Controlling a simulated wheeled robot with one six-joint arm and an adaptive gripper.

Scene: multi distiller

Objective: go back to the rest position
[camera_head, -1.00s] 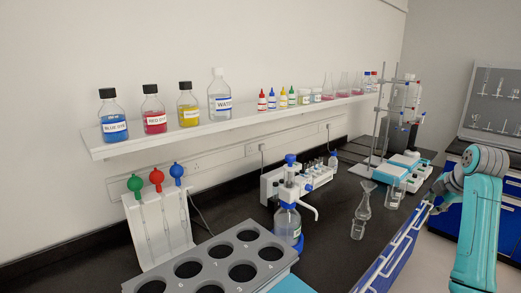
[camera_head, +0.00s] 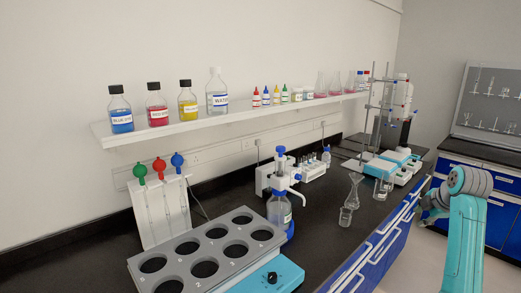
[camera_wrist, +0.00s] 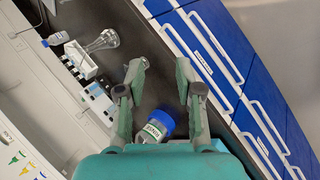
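My gripper (camera_wrist: 158,68) shows in the wrist view with its two fingers spread wide apart. No object is clamped between the fingertips. A blue-capped bottle with a white label (camera_wrist: 158,126) appears between the lower parts of the fingers; how far it lies from them is hard to tell. In the head view my teal arm stands at the right, with my gripper (camera_head: 428,214) small and partly hidden near the counter's front edge, beside the blue drawers (camera_head: 372,255).
The black counter (camera_head: 325,235) holds a grey block with several holes (camera_head: 188,253), a blue-capped dispenser bottle (camera_head: 280,210), a flask (camera_head: 355,190) and a beaker (camera_head: 345,217). A wall shelf (camera_head: 215,121) carries several bottles. Floor shows open at the right, before a blue cabinet (camera_head: 503,225).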

